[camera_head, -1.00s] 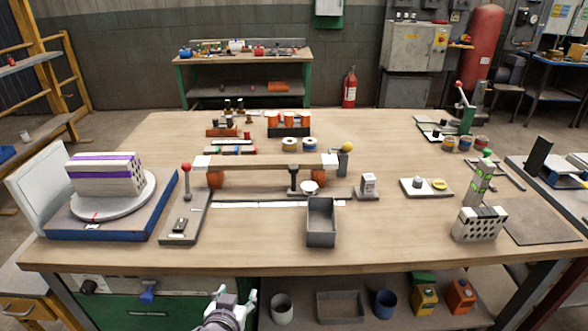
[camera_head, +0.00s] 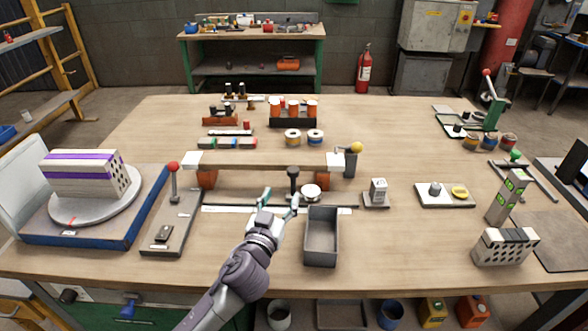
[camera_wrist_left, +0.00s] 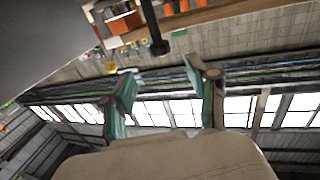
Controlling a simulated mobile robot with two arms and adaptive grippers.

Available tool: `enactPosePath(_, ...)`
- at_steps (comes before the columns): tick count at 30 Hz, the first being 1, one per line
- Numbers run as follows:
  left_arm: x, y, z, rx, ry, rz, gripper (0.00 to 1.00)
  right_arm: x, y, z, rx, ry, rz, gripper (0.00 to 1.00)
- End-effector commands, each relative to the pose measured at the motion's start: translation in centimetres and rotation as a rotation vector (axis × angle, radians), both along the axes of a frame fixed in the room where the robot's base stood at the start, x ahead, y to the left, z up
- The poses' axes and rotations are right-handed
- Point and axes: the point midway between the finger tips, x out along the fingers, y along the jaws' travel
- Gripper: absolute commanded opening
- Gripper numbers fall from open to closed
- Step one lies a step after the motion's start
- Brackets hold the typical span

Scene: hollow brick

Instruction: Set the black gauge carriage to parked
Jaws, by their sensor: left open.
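The black gauge carriage (camera_head: 293,183) looks like an upright black post with a round head, standing in front of the wooden beam on a long low rail with a white scale strip (camera_head: 235,209). My left gripper (camera_head: 280,201) is open and empty, just in front of the carriage and slightly left of it. Its fingers point towards the carriage, apart from it as far as I can tell. In the left wrist view the black knob (camera_wrist_left: 159,46) shows beyond and above the open fingers (camera_wrist_left: 168,85). The carriage's foot is partly hidden. My right gripper is out of view.
A grey open bin (camera_head: 321,240) stands right of my left gripper. A red-knobbed lever (camera_head: 173,180) stands to the left. The wooden beam (camera_head: 255,160) on orange supports spans behind the carriage. A white round disc (camera_head: 311,191) sits right of it.

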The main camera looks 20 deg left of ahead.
Motion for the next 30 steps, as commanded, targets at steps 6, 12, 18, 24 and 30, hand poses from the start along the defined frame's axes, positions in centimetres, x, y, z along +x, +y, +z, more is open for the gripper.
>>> enactPosePath(6, 5.0, 0.1, 0.3, 0.002, -0.002, 0.001, 0.59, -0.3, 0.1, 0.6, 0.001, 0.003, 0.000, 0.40)
enactPosePath(12, 8.6, 0.2, 0.1, 0.001, -0.001, 0.001, 0.59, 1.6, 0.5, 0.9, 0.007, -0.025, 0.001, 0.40)
enactPosePath(18, 10.4, 0.2, 0.0, -0.001, 0.001, 0.000, 0.59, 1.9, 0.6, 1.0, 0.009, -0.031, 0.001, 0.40)
enactPosePath(24, 10.7, 0.2, 0.0, 0.000, 0.001, 0.000, 0.59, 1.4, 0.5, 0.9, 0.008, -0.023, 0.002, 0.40)
enactPosePath(30, 10.7, 0.2, 0.0, -0.001, 0.001, 0.000, 0.49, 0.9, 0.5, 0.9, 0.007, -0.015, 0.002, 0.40)
